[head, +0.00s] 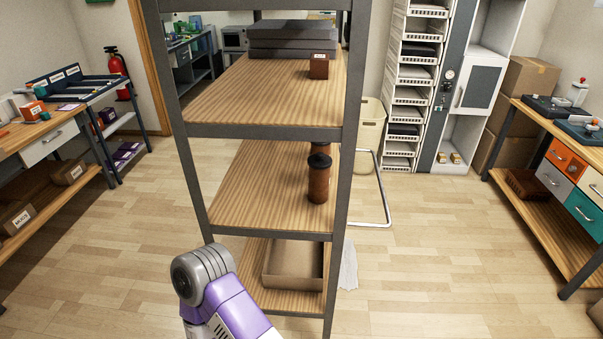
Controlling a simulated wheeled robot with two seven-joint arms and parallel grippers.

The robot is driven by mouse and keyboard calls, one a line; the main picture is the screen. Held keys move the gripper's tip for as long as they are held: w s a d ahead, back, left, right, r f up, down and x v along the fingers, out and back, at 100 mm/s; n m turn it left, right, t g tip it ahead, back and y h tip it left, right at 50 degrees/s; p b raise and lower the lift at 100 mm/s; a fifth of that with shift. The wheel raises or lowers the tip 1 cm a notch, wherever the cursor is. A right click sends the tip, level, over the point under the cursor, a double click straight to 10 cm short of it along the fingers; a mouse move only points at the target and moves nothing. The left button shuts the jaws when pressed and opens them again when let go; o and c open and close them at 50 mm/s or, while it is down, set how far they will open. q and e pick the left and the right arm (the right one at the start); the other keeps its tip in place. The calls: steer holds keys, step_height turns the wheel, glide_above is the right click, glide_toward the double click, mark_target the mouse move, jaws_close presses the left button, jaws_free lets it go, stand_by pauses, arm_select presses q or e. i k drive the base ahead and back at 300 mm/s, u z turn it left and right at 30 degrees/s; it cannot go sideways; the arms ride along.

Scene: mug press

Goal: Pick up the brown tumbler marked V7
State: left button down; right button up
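A brown tumbler (319,184) with a black lid stands upright on the middle shelf of the rack, near its right front corner. A second brown item (322,147) shows just behind it, largely hidden by the tumbler and the shelf above. No V7 mark can be read on either. A purple and grey link of one of my arms rises at the bottom, in front of the rack's lower left. Neither of my grippers shows.
The wooden-shelved rack (258,131) has dark posts. A small labelled brown box (318,68) is on its upper shelf, and an open cardboard box (293,284) is on its lowest shelf. Benches stand left and right.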

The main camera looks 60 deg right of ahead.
mark_target(319, 163)
steer(key=z, duration=0.85)
steer(key=i, duration=0.9)
steer(key=z, duration=1)
